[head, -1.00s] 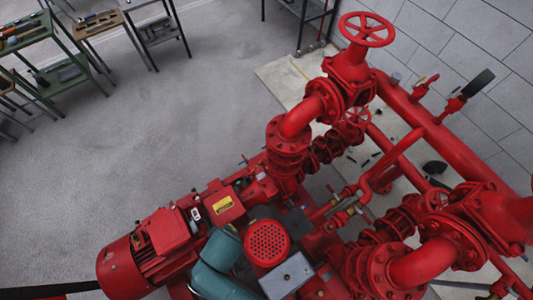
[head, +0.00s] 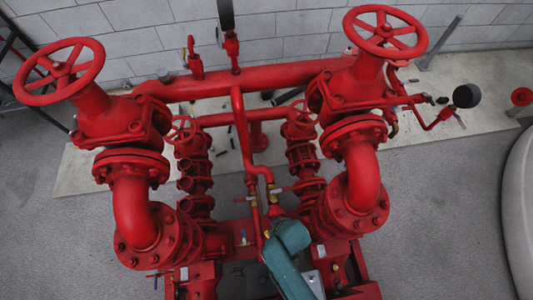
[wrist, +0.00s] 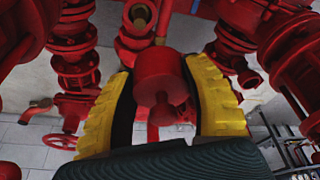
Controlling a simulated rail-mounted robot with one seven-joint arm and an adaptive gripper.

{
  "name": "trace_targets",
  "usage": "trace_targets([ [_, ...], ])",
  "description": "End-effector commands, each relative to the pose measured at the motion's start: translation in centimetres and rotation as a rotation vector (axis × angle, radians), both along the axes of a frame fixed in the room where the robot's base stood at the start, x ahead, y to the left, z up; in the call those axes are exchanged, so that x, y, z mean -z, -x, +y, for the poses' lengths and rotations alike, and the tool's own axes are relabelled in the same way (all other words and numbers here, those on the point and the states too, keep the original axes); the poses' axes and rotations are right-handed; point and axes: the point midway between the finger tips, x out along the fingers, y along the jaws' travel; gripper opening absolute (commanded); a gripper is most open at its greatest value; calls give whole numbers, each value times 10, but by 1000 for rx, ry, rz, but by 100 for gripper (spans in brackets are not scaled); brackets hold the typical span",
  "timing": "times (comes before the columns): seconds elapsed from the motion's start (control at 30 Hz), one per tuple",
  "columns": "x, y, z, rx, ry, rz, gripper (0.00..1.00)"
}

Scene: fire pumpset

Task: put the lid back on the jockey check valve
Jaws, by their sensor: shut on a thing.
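My gripper (wrist: 165,95) has yellow ribbed finger pads on either side of a red round lid (wrist: 158,68) with a small knob toward the camera. It is shut on this lid. Just above the lid in the wrist view is a red fitting with a dark round opening (wrist: 138,14) and brass beside it, which looks like the jockey check valve. The lid appears apart from it, but depth is hard to judge. In the head view my teal arm reaches to the thin central pipe with brass fittings (head: 254,202). My fingers and the lid are not clear there.
Large red elbows stand left (head: 135,212) and right (head: 362,180) of the central pipe, with handwheels (head: 62,70) above. A horizontal red manifold (head: 250,82) runs behind, before a grey block wall. Flanged valves (wrist: 78,45) crowd both sides in the wrist view.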

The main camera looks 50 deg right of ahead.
Motion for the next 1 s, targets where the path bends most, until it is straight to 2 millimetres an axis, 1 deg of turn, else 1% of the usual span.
trace_targets([
  [0.03,19,8,-7,19,1,-3,13],
  [0.1,25,15,-11,30,2,-5,13],
  [0.2,28,18,-13,34,2,-6,13],
  [0.37,35,18,-13,34,2,-5,13],
  [0.73,70,18,-13,34,2,-5,13],
  [1.0,88,18,-13,34,2,-5,13],
])
